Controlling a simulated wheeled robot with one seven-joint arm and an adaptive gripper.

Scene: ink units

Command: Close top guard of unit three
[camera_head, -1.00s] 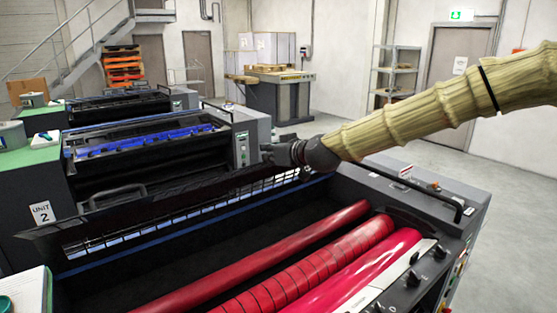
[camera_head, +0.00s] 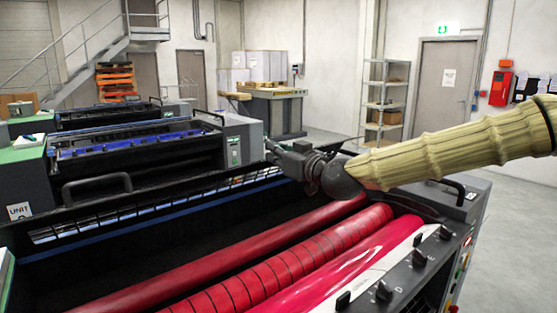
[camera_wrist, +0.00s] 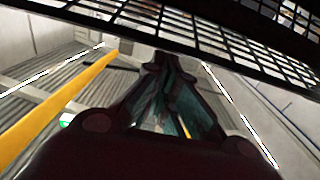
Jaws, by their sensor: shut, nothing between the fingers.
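The unit in front (camera_head: 60,290), with red rollers (camera_head: 285,265) uncovered, fills the lower part of the head view; no number on it is readable. Its dark top guard (camera_head: 160,213), with a grid of slots, stands raised behind the rollers, with a loop handle (camera_head: 97,187) near its left. My gripper (camera_head: 270,148) is at the guard's right end, near its upper edge; contact cannot be told. In the wrist view my gripper (camera_wrist: 165,60) is shut and empty, its fingertips close to the dark grid (camera_wrist: 230,40) overhead.
Unit 2 (camera_head: 18,211) and another unit (camera_head: 110,115) stand behind. A control panel with knobs (camera_head: 418,258) lies along the front unit's right side. A shelf rack (camera_head: 386,100) and a door (camera_head: 445,90) are at the back right. The floor (camera_head: 520,220) at right is clear.

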